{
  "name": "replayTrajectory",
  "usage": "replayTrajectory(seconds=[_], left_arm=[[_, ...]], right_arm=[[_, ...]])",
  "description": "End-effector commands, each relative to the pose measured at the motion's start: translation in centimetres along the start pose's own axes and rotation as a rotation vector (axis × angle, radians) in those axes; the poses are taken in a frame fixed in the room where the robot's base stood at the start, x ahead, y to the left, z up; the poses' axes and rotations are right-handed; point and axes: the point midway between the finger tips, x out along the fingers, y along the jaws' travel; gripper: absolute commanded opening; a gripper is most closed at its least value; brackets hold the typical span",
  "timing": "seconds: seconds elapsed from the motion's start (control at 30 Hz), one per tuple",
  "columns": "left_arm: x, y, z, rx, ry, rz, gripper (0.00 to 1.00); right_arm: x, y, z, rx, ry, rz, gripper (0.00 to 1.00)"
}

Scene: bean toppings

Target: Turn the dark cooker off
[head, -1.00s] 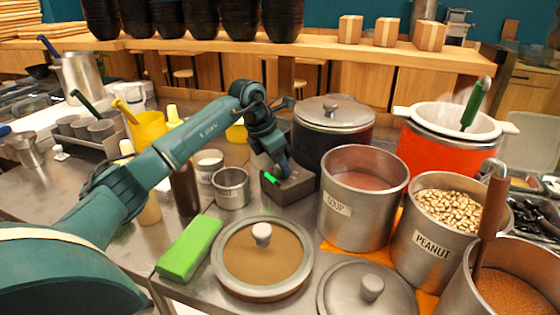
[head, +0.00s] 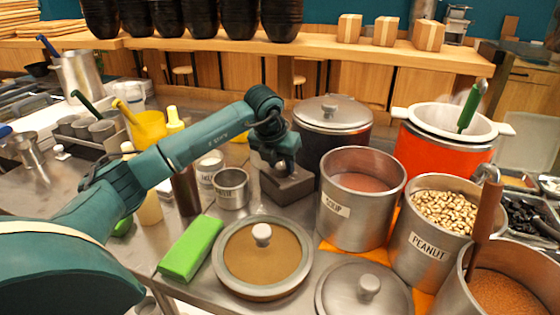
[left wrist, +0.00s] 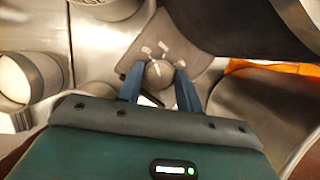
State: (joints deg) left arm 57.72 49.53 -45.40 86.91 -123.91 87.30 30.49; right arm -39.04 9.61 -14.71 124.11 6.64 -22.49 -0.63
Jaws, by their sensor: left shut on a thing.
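The dark cooker (head: 330,143) stands behind the soup pot, with a steel lid on top. Its grey control box (head: 287,188) sticks out at the front left. In the left wrist view the box's top face (left wrist: 183,56) carries a round knob (left wrist: 160,72) with pale marks around its far side. My left gripper (head: 283,172) points down at the control box. In the left wrist view its two blue fingers (left wrist: 159,88) are shut on the knob, one on each side. The knob is hidden in the head view. My right gripper is not in view.
The soup pot (head: 340,225) stands close to the right of the control box. A small steel cup (head: 231,190) is close on the left. A lidded pan (head: 262,285) and a green block (head: 190,248) lie in front. An orange cooker (head: 440,160) stands farther right.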

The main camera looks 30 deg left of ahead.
Motion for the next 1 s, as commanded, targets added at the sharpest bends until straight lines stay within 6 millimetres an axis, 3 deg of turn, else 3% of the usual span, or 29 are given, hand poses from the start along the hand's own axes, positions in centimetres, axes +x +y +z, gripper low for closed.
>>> replayTrajectory(seconds=[0.3, 0.83, 0.87, 1.0], left_arm=[[-0.16, -0.05, 0.16, -0.117, -0.005, 0.047, 0.13], [-0.16, -0.03, 0.18, -0.141, -0.005, 0.056, 0.13], [-0.16, -0.03, 0.18, -0.141, -0.005, 0.056, 0.37], [-0.11, -0.04, 0.13, -0.139, -0.004, 0.056, 0.49]], right_arm=[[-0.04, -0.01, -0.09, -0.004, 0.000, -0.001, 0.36], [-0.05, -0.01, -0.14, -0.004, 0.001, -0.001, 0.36], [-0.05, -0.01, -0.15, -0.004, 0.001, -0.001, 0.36], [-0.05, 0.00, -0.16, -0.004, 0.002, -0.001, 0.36]])
